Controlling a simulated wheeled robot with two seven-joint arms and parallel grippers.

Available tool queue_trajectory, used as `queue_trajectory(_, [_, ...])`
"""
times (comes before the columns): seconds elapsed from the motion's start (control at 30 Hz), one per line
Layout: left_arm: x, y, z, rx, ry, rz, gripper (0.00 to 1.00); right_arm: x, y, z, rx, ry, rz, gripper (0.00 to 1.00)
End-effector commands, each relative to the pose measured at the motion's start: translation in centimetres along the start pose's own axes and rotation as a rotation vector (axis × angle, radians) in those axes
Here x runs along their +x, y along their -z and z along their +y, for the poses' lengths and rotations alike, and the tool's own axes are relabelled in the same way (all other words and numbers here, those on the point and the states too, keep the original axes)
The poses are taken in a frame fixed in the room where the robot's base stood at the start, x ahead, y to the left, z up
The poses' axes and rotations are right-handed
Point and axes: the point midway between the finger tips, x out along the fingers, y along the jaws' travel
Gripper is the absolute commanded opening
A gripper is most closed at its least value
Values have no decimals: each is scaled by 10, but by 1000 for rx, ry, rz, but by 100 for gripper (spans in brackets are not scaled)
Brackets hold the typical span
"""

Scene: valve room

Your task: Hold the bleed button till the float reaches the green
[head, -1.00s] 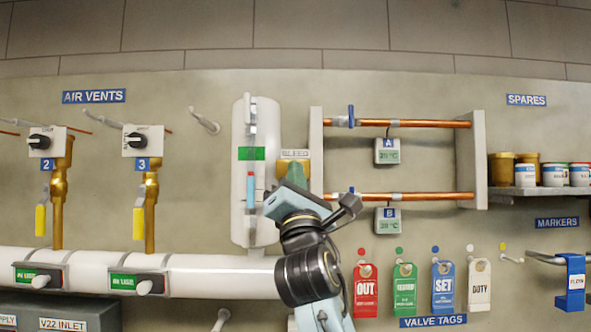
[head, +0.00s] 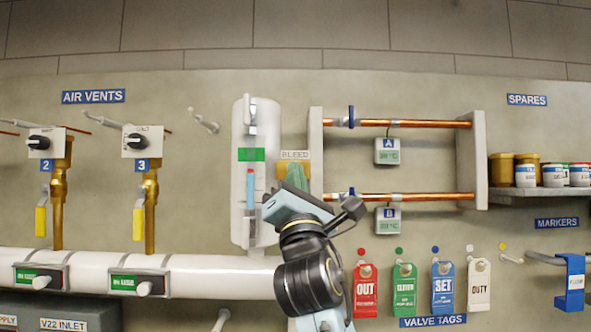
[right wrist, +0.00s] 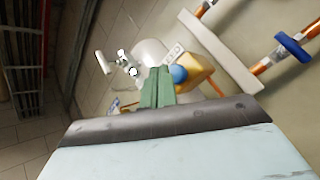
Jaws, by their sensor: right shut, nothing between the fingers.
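A white upright cylinder (head: 240,215) on the wall carries a sight glass with a green band (head: 251,154). A blue column (head: 250,190) with a small red top stands in the glass; its top is below the green band. The yellow bleed box (head: 308,170) sits right of the cylinder under the BLEED label, partly hidden by my right gripper (head: 295,175). In the right wrist view, the blue button (right wrist: 179,74) on the box shows just right of my green fingertips (right wrist: 157,78). The fingers are shut and empty. Whether they touch the button I cannot tell. My left gripper is out of view.
Copper pipes (head: 420,197) with blue valves lie right of the box on a grey frame (head: 316,140). A white horizontal pipe (head: 215,275) runs below left. Valve tags (head: 404,285) hang at the lower right.

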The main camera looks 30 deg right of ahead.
Motion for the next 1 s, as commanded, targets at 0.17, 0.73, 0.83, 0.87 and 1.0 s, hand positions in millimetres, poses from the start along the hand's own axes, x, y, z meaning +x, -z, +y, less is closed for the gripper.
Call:
queue_trajectory(0.17, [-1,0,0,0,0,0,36,-1,-1,1,0,-1,0,0])
queue_trajectory(0.73, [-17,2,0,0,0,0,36,-34,-25,25,0,-1,0,0])
queue_trajectory(0.83, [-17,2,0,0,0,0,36,-35,-25,25,0,0,0,0])
queue_trajectory(0.87, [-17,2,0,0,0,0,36,-35,-25,25,0,0,0,0])
queue_trajectory(1.0, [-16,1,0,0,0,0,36,-35,-25,25,0,0,0,0])
